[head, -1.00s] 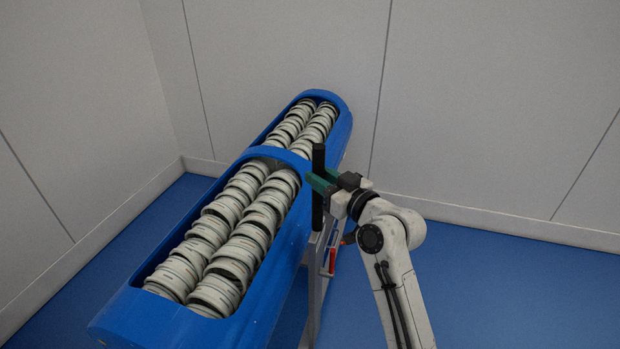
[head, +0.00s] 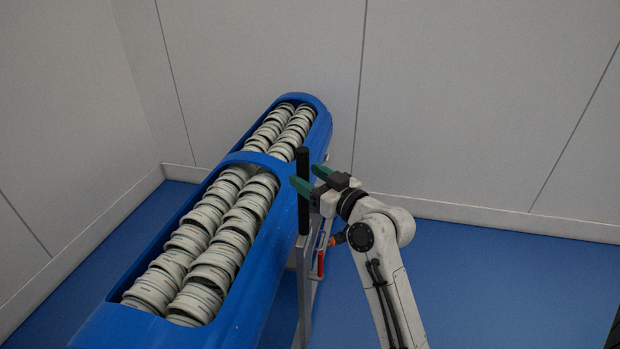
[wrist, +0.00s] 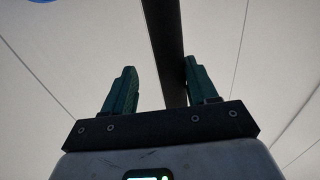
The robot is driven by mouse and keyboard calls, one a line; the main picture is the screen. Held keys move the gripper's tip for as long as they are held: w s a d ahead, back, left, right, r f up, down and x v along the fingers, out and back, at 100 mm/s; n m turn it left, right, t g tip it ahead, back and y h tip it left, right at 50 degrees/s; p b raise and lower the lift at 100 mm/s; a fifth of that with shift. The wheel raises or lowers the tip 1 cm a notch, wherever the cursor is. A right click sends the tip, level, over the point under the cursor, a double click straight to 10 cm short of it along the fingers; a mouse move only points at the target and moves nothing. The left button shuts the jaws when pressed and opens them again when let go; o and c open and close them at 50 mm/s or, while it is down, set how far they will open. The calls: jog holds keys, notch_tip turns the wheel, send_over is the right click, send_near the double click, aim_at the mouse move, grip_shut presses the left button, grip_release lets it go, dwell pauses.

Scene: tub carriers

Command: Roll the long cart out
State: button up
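The long cart has a blue tub (head: 262,290) with rounded ends, filled with rows of whitish ring-like pieces. It stands on the blue floor at the left, running away from me toward the back wall. A black upright handle (head: 303,212) stands on its right side, on a grey post. My gripper (head: 302,174) is at the upper part of this handle with its green fingers apart. In the wrist view the black handle (wrist: 166,40) shows between the spread fingers (wrist: 158,65), closer to the right one. Whether a finger touches it I cannot tell. The cart's underside is mostly hidden.
Grey walls (head: 450,100) stand behind and left of the cart, with a pale skirting (head: 480,216) at their foot. The tub's far end is near the back wall. Open blue floor (head: 490,290) lies to the right. A red part (head: 320,264) sits low beside the post.

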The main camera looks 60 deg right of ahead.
jog(key=shift+a, duration=0.15)
dwell(0.3)
jog(key=b, duration=0.1)
send_near(307, 172)
jog(key=shift+s+d+f, duration=0.2)
jog(key=shift+d+f, duration=0.05)
jog(key=shift+f, duration=0.4)
jog(key=shift+s+d+f, duration=0.15)
jog(key=shift+d+f, duration=0.1)
jog(key=shift+f, duration=0.35)
jog(key=r+p+x, duration=0.1)
jog(key=p+x, duration=0.2)
jog(key=x, duration=0.1)
jog(key=p+x, duration=0.3)
jog(key=x, duration=0.1)
jog(key=a+r+p+x, duration=0.1)
jog(key=p+x, duration=0.2)
jog(key=x, duration=0.1)
jog(key=shift+w+a+r, duration=0.1)
jog(key=shift+w+r, duration=0.1)
jog(key=shift+r, duration=0.1)
